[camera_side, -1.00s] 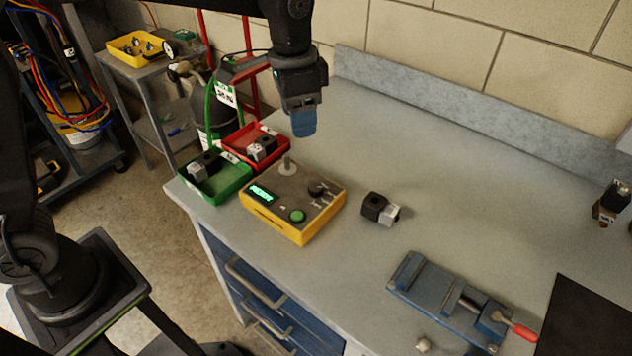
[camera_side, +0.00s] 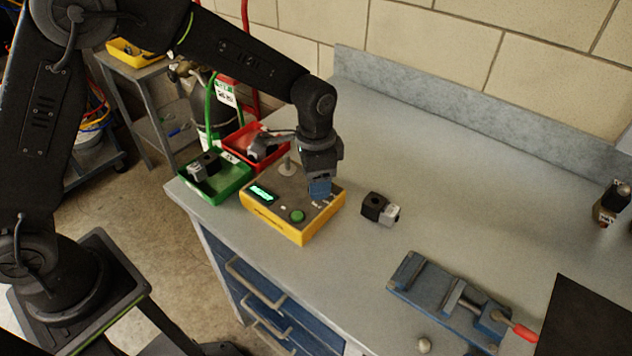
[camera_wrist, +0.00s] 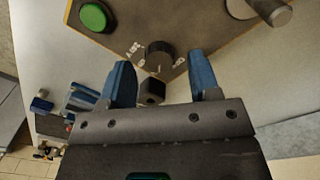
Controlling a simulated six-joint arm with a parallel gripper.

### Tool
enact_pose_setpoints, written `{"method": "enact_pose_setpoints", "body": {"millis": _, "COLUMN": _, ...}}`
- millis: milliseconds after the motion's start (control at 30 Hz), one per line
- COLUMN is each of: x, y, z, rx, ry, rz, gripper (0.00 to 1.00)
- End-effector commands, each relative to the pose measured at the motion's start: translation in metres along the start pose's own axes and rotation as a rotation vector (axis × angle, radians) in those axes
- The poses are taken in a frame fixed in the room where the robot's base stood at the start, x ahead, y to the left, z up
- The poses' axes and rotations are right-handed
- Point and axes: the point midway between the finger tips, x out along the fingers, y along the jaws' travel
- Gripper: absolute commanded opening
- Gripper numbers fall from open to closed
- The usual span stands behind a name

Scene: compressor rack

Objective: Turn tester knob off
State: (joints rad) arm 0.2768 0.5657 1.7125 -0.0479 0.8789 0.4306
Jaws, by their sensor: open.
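The yellow tester box (camera_side: 278,228) stands on the bench with a lit green display (camera_side: 262,192) and a green button (camera_side: 297,216). My gripper (camera_side: 319,187) is over the box's right part, where it hides the black knob in the side view. In the wrist view the round black knob (camera_wrist: 158,54) shows on the tester face with pale markings around it. My gripper (camera_wrist: 162,82) has its two blue fingers apart there, with the knob just beyond and roughly between their tips. Nothing is held. I cannot tell whether a finger touches the knob.
A black and grey block (camera_side: 380,208) lies right of the tester. A green tray (camera_side: 228,186) and a red tray (camera_side: 233,142) stand to its left. A grey peg (camera_side: 287,166) rises from the tester.

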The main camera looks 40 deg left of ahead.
Motion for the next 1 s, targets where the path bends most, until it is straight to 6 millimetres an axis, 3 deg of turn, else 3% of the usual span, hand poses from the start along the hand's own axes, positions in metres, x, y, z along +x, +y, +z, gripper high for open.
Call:
{"method": "enact_pose_setpoints", "body": {"millis": 167, "x": 0.0136, "y": 0.0003, "z": 0.0001, "rx": 0.000, "ry": 0.000, "rz": 0.000, "gripper": 0.56}}
{"method": "enact_pose_setpoints", "body": {"millis": 467, "x": 0.0155, "y": 0.0001, "z": 0.0001, "rx": 0.000, "ry": 0.001, "rz": 0.000, "gripper": 0.56}}
{"method": "enact_pose_setpoints", "body": {"millis": 1000, "x": 0.0150, "y": 0.0001, "z": 0.0000, "rx": 0.000, "ry": 0.001, "rz": 0.000, "gripper": 0.07}}
